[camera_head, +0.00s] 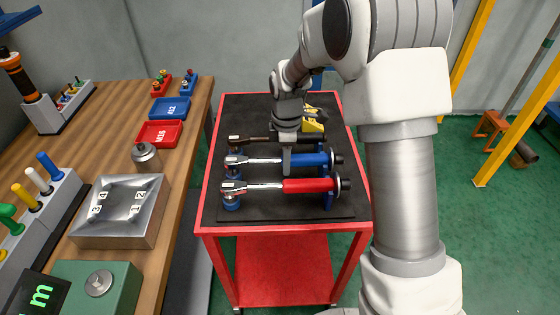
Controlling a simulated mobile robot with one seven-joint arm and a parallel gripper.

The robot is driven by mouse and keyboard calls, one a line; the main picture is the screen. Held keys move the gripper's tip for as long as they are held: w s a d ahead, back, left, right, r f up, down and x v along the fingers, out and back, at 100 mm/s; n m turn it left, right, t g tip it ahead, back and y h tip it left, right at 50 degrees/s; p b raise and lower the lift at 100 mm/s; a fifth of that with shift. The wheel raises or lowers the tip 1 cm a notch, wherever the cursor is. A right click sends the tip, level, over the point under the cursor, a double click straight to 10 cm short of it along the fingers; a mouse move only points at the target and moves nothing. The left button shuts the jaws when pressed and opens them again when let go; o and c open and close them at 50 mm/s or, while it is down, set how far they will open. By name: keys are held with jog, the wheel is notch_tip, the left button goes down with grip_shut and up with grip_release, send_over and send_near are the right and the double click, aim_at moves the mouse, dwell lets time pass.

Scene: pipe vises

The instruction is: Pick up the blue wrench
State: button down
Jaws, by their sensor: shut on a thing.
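The blue wrench (303,160) lies across the black top of the red cart, its silver ratchet head to the left and its blue handle to the right. It sits between the red wrench (300,186) and a dark wrench (250,141) farther back. My gripper (287,160) points down from above and is shut on the blue wrench near where the silver shaft meets the blue handle. The fingertips are small and partly hidden. I cannot tell whether the wrench is lifted off its supports.
The red cart (212,200) stands right of a wooden workbench (180,175). The bench carries a blue tray (170,108), a red tray (159,133) and a metal box (118,232). A yellow tool (312,124) lies behind my gripper. Yellow posts (520,95) stand at right.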

jog(key=shift+r, duration=0.2)
notch_tip(320, 180, up, 4)
jog(key=shift+f+p, duration=0.1)
jog(key=shift+p, duration=0.35)
jog(key=d+r, duration=0.2)
jog(key=d, duration=0.2)
jog(key=d+r+p, duration=0.1)
jog(key=d+r, duration=0.1)
jog(key=d, duration=0.1)
jog(key=w+d+r, duration=0.1)
jog(key=d+r, duration=0.2)
jog(key=d, duration=0.1)
jog(key=shift+w+d, duration=0.1)
jog(key=shift+d, duration=0.25)
